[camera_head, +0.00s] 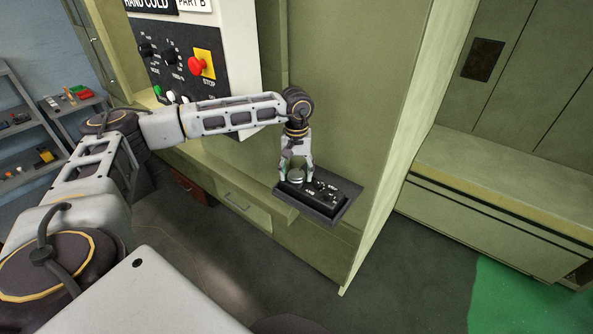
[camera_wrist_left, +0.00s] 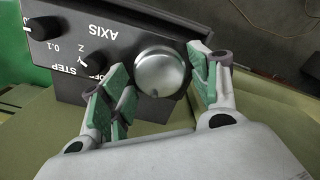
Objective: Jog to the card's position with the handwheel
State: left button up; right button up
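The handwheel (camera_head: 297,175) is a silver round knob on a black pendant box (camera_head: 327,192), which sits on a small shelf of the olive cabinet. In the left wrist view the handwheel (camera_wrist_left: 161,74) sits between the green-padded fingers of my left gripper (camera_wrist_left: 161,62). The fingers stand either side of it with narrow gaps, apparently not clamped. In the head view my left gripper (camera_head: 296,158) points down over the wheel. AXIS and STEP knobs (camera_wrist_left: 41,28) are beside the wheel. A white PART B label (camera_head: 195,5) is cut off at the top; no position number is readable. My right gripper is not in view.
A control panel (camera_head: 190,60) with black knobs and a red stop button (camera_head: 196,66) is above and left of the pendant. A shelf (camera_head: 25,130) with small items stands far left. A pale green bench (camera_head: 500,190) is at right.

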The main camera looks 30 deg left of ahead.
pick_arm(q)
jog(key=c, duration=0.6)
jog(key=shift+c, duration=0.2)
jog(key=shift+n, duration=0.3)
jog(key=shift+f+n+b, duration=0.15)
jog(key=shift+n+b, duration=0.9)
jog(key=shift+n, duration=0.05)
jog(key=shift+n+b, duration=0.7)
jog(key=shift+n, duration=0.4)
jog(key=n+b, duration=0.2)
jog(key=n, duration=0.3)
jog(key=shift+n+b, duration=0.85)
jog(key=shift+n, duration=1.25)
jog(key=shift+r, duration=0.2)
